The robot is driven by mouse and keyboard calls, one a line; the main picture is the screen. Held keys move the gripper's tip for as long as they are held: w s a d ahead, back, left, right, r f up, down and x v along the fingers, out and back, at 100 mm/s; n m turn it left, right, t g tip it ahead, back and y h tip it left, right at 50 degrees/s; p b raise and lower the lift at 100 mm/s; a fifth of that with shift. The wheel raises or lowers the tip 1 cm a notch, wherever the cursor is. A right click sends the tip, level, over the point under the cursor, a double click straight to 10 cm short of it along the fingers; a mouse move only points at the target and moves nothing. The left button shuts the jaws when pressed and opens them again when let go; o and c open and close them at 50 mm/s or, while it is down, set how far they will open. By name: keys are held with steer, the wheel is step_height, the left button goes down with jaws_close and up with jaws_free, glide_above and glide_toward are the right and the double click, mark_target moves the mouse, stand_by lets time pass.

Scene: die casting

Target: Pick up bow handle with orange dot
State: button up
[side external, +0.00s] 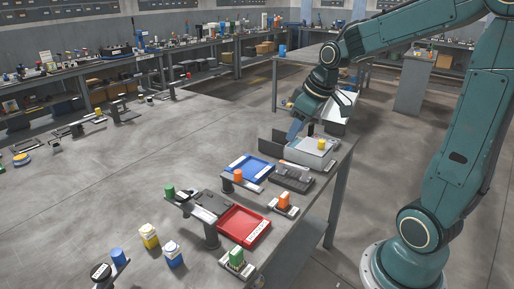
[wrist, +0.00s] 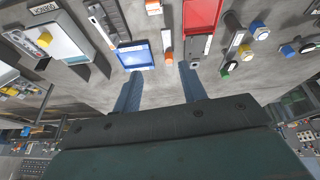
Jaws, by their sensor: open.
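Two pieces with orange tops show on the workbench. One (side external: 238,175) stands between the blue and red trays, and it also shows in the wrist view (wrist: 168,57) between my fingers' far ends. The other (side external: 285,199) sits on a pale base right of the red tray, and shows at the top of the wrist view (wrist: 152,6). Both are too small for me to tell which is the bow handle. My gripper (side external: 297,130) hangs over the bench near the grey box. In the wrist view its two blue fingers (wrist: 158,72) are spread wide, with nothing held between them.
A blue tray (side external: 228,163), a black tray (side external: 305,186) and a red tray (side external: 223,232) lie on the bench. A grey box (side external: 300,157) with a yellow knob stands near my gripper. Yellow and blue-topped pieces crowd the front.

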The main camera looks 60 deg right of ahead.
steer(key=w+d+f, duration=0.3)
steer(key=d+f, duration=0.2)
steer(key=d, duration=0.3)
glide_toward(295, 165)
steer(key=shift+s+d+r+y, duration=0.15)
steer(key=shift+s+d+r, duration=0.05)
steer(key=shift+r, duration=0.35)
steer(key=shift+s+d+r+y, duration=0.15)
steer(key=shift+s+d+r, duration=0.1)
steer(key=shift+r, duration=0.3)
steer(key=shift+a+f, duration=0.1)
steer(key=shift+x, duration=4.2)
steer(key=shift+w, duration=0.1)
steer(key=shift+x, duration=2.55)
steer(key=shift+a, duration=0.1)
jaws_close()
